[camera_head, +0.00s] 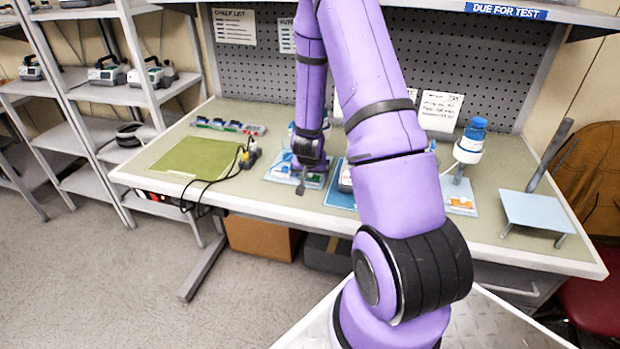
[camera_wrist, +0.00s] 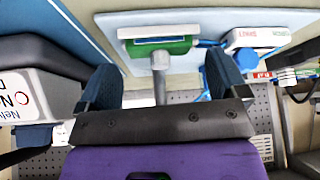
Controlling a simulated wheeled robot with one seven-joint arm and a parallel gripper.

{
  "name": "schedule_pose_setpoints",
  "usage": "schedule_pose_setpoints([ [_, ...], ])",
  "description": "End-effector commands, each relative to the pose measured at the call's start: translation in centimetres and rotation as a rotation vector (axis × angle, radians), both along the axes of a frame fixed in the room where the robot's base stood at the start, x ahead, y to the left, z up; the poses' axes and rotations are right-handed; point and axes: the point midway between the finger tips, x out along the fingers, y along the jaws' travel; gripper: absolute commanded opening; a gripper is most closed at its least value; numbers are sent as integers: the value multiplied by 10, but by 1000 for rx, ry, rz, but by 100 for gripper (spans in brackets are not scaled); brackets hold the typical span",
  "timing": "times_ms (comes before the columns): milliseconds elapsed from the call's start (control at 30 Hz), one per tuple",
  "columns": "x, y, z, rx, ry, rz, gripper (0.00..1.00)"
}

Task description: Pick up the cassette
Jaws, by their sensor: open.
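I cannot tell for certain which piece is the cassette. A green and white block (camera_wrist: 155,47) lies on a pale tray in the wrist view, just beyond my gripper (camera_wrist: 160,78). My gripper's two dark blue fingers are spread apart. A grey rod (camera_wrist: 160,80) shows in the gap between them, below the green block; I see no contact with either finger. In the head view my gripper (camera_head: 300,180) is low over the pale blue tray (camera_head: 317,182) on the bench, and my arm hides part of that tray.
A white device (camera_wrist: 25,98) is close on the left. On the bench are a green mat (camera_head: 195,157), a yellow-and-black item with a cable (camera_head: 248,155), coloured pieces (camera_head: 228,126), and a blue-capped bottle (camera_head: 473,134).

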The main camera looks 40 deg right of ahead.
Motion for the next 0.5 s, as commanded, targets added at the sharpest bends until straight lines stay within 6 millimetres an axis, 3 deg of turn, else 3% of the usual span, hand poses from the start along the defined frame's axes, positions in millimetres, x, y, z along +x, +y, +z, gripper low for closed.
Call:
schedule_pose_setpoints([
  [367,3,-3,-8,1,0,0,92],
  [500,3,-3,-8,1,0,0,62],
])
